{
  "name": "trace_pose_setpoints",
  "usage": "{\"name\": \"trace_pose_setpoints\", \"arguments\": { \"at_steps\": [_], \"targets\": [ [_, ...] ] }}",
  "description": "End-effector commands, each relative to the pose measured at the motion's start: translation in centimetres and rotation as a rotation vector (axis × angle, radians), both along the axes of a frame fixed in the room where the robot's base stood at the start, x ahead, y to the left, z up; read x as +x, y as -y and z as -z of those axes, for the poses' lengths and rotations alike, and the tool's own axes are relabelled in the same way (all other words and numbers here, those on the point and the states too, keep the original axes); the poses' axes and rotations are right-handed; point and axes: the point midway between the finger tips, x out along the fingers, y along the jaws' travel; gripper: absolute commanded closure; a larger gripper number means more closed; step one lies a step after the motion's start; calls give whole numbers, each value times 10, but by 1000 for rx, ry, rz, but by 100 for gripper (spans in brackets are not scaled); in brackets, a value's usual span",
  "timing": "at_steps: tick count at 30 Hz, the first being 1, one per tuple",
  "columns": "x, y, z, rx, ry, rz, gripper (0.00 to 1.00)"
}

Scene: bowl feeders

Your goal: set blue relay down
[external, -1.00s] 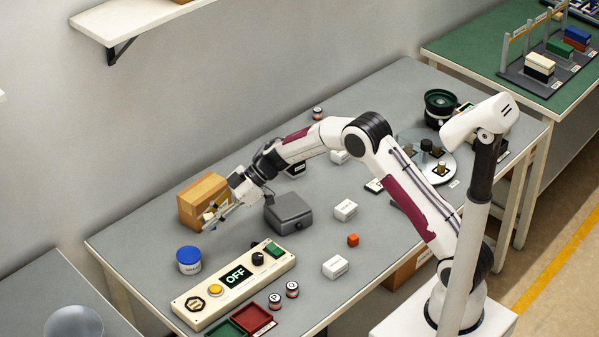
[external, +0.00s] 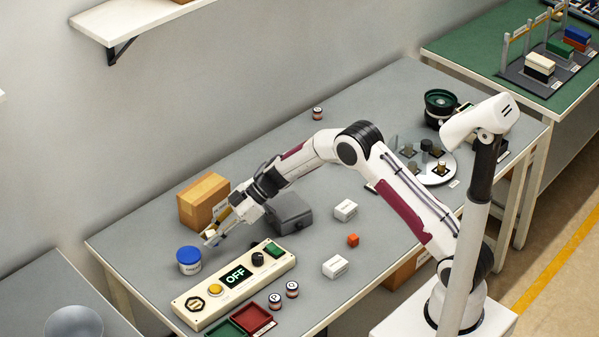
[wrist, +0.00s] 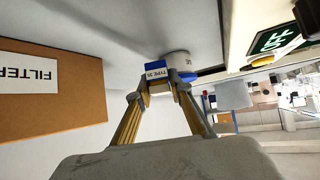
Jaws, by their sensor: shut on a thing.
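My gripper (external: 212,240) is low over the grey bench, between the cardboard box and the blue-lidded jar. In the wrist view my gripper (wrist: 158,82) is shut on the blue relay (wrist: 157,70), a small blue block with a white label at the fingertips. In the external view the relay is too small and covered to make out. I cannot tell whether it touches the bench.
A blue-lidded white jar (external: 189,262) stands close to the fingertips. A cardboard box (external: 200,200) stands behind them, and a grey box (external: 290,212) to the right. The control panel (external: 218,297), reading OFF, lies in front.

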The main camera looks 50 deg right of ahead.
Motion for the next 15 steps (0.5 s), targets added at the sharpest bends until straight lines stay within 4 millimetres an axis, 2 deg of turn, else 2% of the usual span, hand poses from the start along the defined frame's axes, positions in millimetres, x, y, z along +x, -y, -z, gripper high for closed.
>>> {"name": "trace_pose_setpoints", "arguments": {
  "at_steps": [8, 15],
  "targets": [
    [0, 0, 29, 0, -3, 2, 100],
    [0, 0, 33, 0, 0, 1, 100]
  ]
}}
